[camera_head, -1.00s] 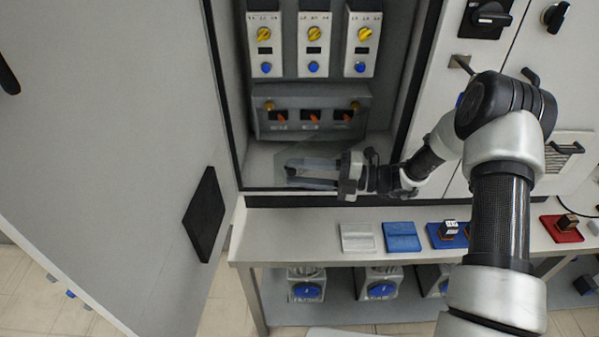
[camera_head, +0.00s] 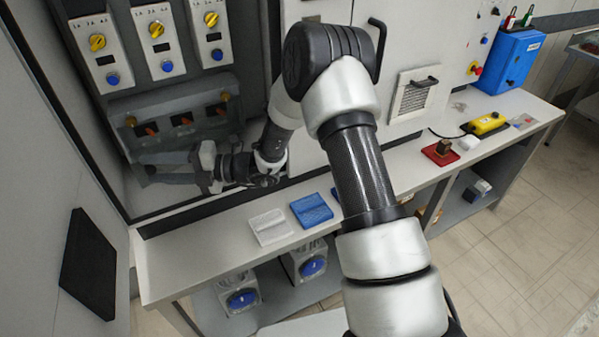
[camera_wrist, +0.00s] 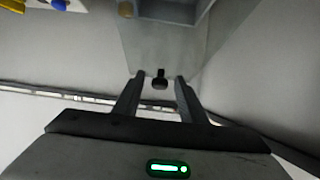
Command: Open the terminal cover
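The terminal box (camera_head: 190,100) is a grey housing with several orange-marked switches, low inside the open cabinet. In the wrist view, a see-through cover panel (camera_wrist: 190,50) hangs from the box (camera_wrist: 172,12), with a small black knob (camera_wrist: 160,80) near its lower edge. My gripper (camera_head: 142,168) is at the lower front of the box in the head view. In the wrist view, its two fingers (camera_wrist: 159,82) are apart, with the knob between their tips and visible gaps on both sides. The cover is hard to make out in the head view.
The open cabinet door (camera_head: 60,130) stands at left, with a black pad (camera_head: 88,265) on it. Breaker modules (camera_head: 155,40) with yellow knobs are above the box. A bench (camera_head: 190,262) below holds a white tray (camera_head: 270,227) and a blue tray (camera_head: 311,210).

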